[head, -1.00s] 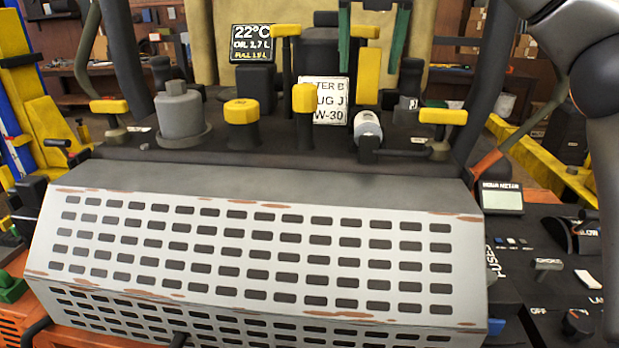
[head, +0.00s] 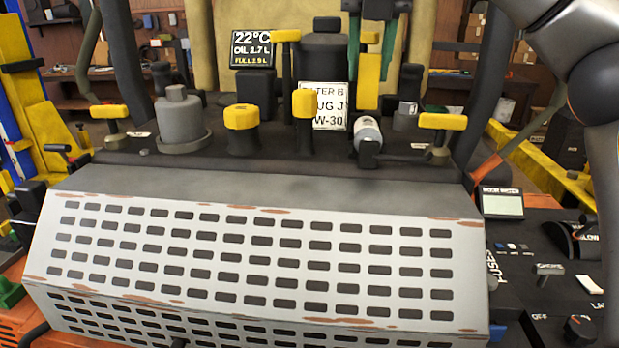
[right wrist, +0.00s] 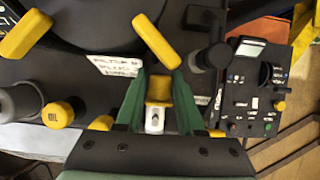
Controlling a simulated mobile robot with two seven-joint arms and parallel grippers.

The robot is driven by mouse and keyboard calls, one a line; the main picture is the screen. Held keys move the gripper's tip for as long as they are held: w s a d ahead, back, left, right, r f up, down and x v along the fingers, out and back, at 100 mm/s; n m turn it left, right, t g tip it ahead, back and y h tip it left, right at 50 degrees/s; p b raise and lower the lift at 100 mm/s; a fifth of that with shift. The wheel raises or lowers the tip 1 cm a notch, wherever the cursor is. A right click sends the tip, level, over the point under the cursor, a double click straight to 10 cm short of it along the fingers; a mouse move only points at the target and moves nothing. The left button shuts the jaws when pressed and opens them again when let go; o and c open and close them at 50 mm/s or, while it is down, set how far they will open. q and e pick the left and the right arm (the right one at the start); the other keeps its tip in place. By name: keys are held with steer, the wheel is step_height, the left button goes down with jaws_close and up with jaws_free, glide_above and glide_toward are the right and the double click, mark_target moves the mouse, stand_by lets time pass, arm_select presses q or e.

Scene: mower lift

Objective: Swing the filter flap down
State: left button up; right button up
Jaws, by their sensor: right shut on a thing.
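My right gripper (head: 371,75) reaches down from the top of the head view. Its green fingers stand on either side of an upright yellow block (head: 369,92), which looks like the handle of the filter flap. In the right wrist view my right gripper (right wrist: 159,78) is closed on the yellow block (right wrist: 158,88). A white filter cylinder (head: 367,131) lies just below the block, and its white body (right wrist: 154,118) shows between the fingers in the wrist view. The flap's hinge is hidden. My left gripper is out of view.
Yellow-capped knobs (head: 241,117) and a yellow T-handle (head: 285,36) stand close by to the left. A label plate (head: 322,106) is right beside the filter. A perforated grey cover (head: 255,250) slopes in front; a control panel (head: 548,270) is at the right.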

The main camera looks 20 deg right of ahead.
mark_target(370, 129)
steer(key=shift+s, duration=0.1)
